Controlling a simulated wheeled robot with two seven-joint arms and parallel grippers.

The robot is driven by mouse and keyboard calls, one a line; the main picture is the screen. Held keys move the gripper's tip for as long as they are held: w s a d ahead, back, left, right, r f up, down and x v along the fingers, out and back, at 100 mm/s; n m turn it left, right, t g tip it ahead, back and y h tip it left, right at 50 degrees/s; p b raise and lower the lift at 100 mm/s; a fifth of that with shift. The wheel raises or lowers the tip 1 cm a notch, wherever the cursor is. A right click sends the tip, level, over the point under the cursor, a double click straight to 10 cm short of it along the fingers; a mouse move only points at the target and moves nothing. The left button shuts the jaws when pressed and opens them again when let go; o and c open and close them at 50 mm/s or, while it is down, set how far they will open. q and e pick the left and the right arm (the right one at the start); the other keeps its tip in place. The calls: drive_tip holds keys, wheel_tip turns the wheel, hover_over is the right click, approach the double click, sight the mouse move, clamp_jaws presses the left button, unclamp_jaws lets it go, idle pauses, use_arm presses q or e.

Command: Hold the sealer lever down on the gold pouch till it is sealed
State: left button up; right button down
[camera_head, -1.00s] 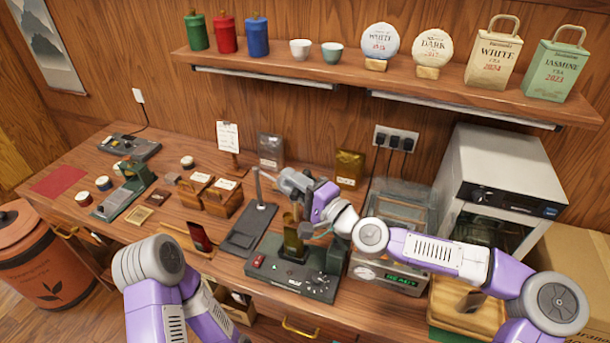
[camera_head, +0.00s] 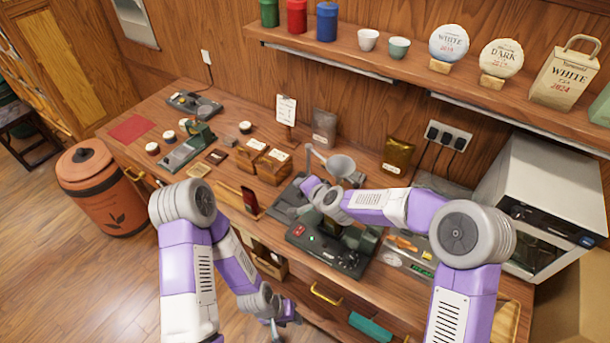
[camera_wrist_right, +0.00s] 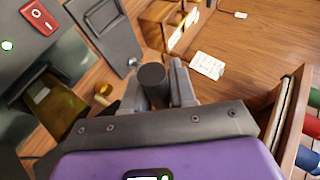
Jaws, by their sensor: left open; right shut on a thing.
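The dark green sealer (camera_head: 340,258), with a red switch and a lit green light, stands at the bench's front edge in the head view. My right arm covers part of it and hides its lever there. In the right wrist view my right gripper (camera_wrist_right: 158,92) is shut on the dark round knob of the lever (camera_wrist_right: 152,74). The gold pouch (camera_wrist_right: 60,98) sits in the sealer's slot, left of the gripper; how far down the lever is, I cannot tell. My left gripper (camera_head: 276,328) hangs open and empty in front of the bench, low in the head view.
A stand with a grey funnel (camera_head: 341,166) is close behind my right wrist. Another gold pouch (camera_head: 398,154) stands against the back wall. Scales (camera_head: 395,257) are right of the sealer. An open drawer is below.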

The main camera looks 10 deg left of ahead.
wheel_tip(320, 180, down, 8)
drive_tip(key=a+b, duration=0.1)
drive_tip(key=b, duration=0.2)
drive_tip(key=shift+w+f+g+h+b, duration=0.15)
drive_tip(key=shift+f+g+h+b, duration=0.1)
drive_tip(key=shift+g+h+b, duration=0.05)
drive_tip(key=shift+f, duration=0.25)
drive_tip(key=c, duration=1)
unclamp_jaws()
drive_tip(key=shift+d, duration=0.1)
drive_tip(key=shift+r, duration=0.1)
drive_tip(key=shift+r, duration=0.2)
drive_tip(key=v, duration=0.7)
drive_tip(key=shift+s+r, duration=0.1)
drive_tip(key=shift+s, duration=0.15)
